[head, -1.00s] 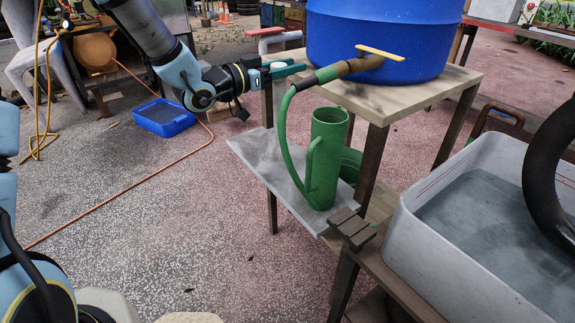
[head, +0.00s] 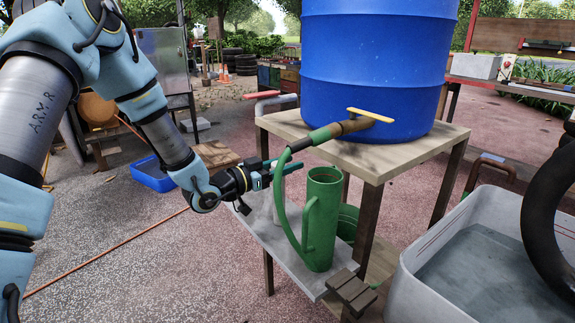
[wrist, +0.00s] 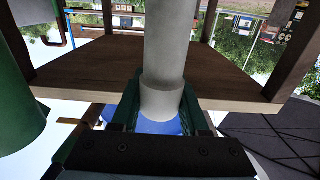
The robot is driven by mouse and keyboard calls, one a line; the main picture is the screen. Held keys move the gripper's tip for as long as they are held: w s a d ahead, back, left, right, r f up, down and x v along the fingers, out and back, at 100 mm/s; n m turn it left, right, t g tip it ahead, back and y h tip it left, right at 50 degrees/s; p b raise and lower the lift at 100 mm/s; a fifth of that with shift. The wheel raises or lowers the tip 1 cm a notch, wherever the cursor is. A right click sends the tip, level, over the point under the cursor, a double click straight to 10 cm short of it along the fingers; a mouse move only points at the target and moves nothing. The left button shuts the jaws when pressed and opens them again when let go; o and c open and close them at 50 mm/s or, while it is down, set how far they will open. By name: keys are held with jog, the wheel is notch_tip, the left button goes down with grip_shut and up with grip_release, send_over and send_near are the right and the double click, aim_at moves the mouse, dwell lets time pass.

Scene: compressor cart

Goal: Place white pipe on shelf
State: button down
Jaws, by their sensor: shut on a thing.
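The white pipe (wrist: 165,60) stands between my gripper's fingers in the wrist view, with a wider collar at the jaws. My gripper (head: 268,178) is shut on it in the head view, left of the green watering can (head: 322,220). The can stands on this shelf and also shows at the left of the wrist view (wrist: 18,100).
A wooden table (head: 370,165) carries a blue barrel (head: 375,70) with a tap above the shelf. The green hose (head: 284,205) hangs close to my gripper. A grey water tub (head: 425,265) is at the right. A blue tray (head: 152,173) lies on the floor at left.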

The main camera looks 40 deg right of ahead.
jog(key=shift+f, duration=0.2)
jog(key=shift+c, duration=2.1)
grip_release()
jog(key=shift+r, duration=0.1)
jog(key=a, duration=1.2)
jog(key=shift+w+b, duration=0.35)
jog(key=shift+r, duration=0.1)
